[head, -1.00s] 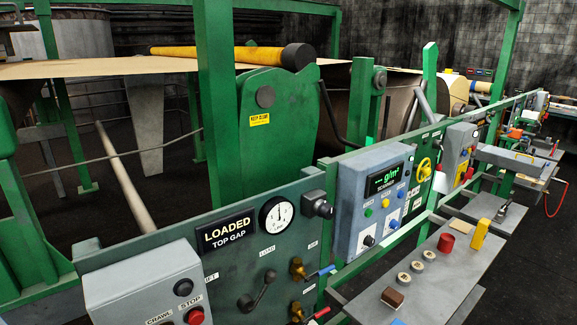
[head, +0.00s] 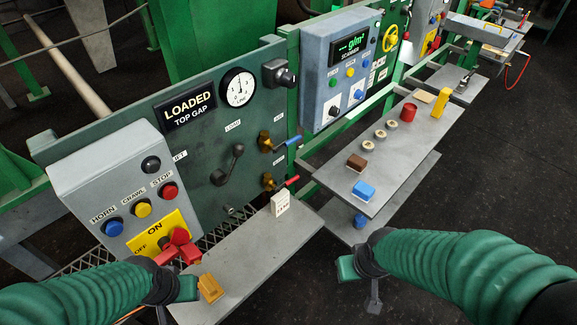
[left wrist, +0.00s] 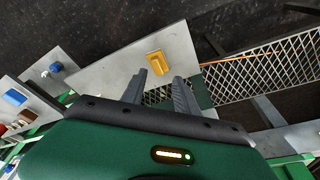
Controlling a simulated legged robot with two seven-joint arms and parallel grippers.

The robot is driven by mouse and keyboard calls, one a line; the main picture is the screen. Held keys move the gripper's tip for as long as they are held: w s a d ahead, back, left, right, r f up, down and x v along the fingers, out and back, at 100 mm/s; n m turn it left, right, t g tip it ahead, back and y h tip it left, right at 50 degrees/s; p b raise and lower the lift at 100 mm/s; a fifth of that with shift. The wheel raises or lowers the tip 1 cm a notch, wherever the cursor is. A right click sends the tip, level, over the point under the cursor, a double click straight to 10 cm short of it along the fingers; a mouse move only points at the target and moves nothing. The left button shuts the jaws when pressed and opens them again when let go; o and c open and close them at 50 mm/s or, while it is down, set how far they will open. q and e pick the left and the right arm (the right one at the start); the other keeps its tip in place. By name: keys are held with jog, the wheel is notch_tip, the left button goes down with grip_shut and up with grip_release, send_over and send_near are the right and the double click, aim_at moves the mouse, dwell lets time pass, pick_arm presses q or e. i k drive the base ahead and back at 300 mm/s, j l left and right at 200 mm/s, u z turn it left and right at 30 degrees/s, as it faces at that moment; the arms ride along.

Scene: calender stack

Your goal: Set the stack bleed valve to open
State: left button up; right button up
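Two brass valves sit at the right end of the green panel in the head view. The upper one has a blue lever (head: 287,145), the lower one a red lever (head: 285,184). Both levers point right and slightly up. Their small labels are too blurred to read, so I cannot tell which is the stack bleed valve. My left gripper (left wrist: 160,78) is open and empty in the left wrist view, over the grey shelf, left of and below the valves. My right gripper (head: 374,295) hangs at lower right, away from the panel; its fingers are unclear.
A red-handled ON/OFF switch (head: 178,245) is near my left arm. Another shelf (head: 395,165) holds a blue block (head: 363,190) and several small items. Floor at right is clear.

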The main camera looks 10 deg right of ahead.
aim_at(276, 189)
jog(key=l+u, duration=0.1)
jog(key=u, duration=0.75)
jog(key=l+u, duration=0.3)
jog(key=l, duration=0.15)
jog(key=k+l+u, duration=0.1)
jog(key=l+u, duration=0.15)
jog(key=l, duration=0.15)
jog(key=k+l+u, duration=0.1)
jog(key=l+u, duration=0.2)
jog(key=l, duration=0.15)
jog(key=k+l+u, duration=0.15)
jog(key=l+u, duration=0.15)
jog(key=k+l+u, duration=0.15)
jog(key=l+u, duration=0.15)
jog(key=l, duration=0.15)
jog(key=k+l, duration=0.15)
jog(key=l, duration=0.2)
jog(key=k+l, duration=0.15)
jog(key=l, duration=0.25)
jog(key=k+l+u, duration=0.1)
jog(key=l, duration=0.25)
jog(key=k+l, duration=0.2)
jog(key=l, duration=0.15)
jog(key=k+l, duration=0.2)
jog(key=l, duration=0.15)
jog(key=k+l, duration=0.15)
jog(key=l, duration=0.25)
jog(key=u, duration=0.05)
